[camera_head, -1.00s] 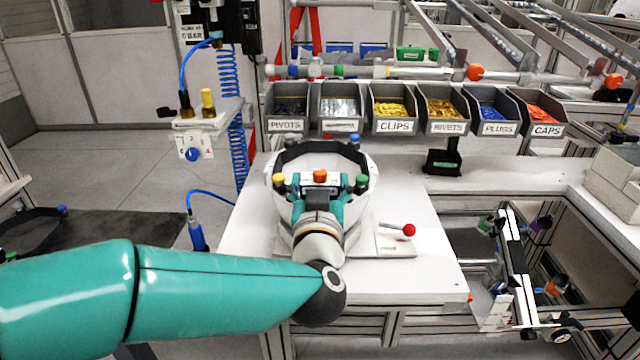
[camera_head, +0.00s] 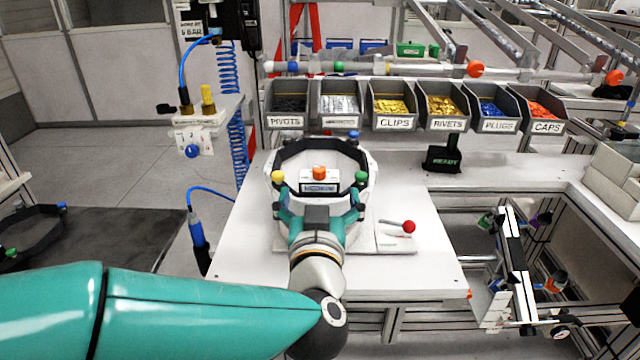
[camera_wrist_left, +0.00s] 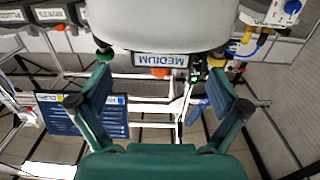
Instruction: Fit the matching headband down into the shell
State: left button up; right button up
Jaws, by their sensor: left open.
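The white shell (camera_head: 368,200) sits on the bench. The black headband (camera_head: 322,150) lies inside its opening, with yellow, green, blue and orange knobs around the rim. I cannot tell how deep the headband sits. A label block (camera_head: 319,187) under the orange knob faces me; in the left wrist view the label (camera_wrist_left: 160,60) reads MEDIUM. My left gripper (camera_head: 319,206) is open and empty at the near side of the shell. In the left wrist view its fingers (camera_wrist_left: 160,82) are spread wide, pointing toward the label with nothing between them. My right gripper is not in view.
A red-knobbed lever (camera_head: 408,227) stands right of the shell, with a READY sign (camera_head: 447,163) behind it. Labelled bins (camera_head: 400,107) line the back. Another dark headband (camera_head: 35,232) lies at far left, and a rack (camera_head: 515,265) with coloured knobs stands at right.

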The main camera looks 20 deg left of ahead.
pick_arm(q)
jog(key=v, duration=0.7)
jog(key=shift+s, duration=0.25)
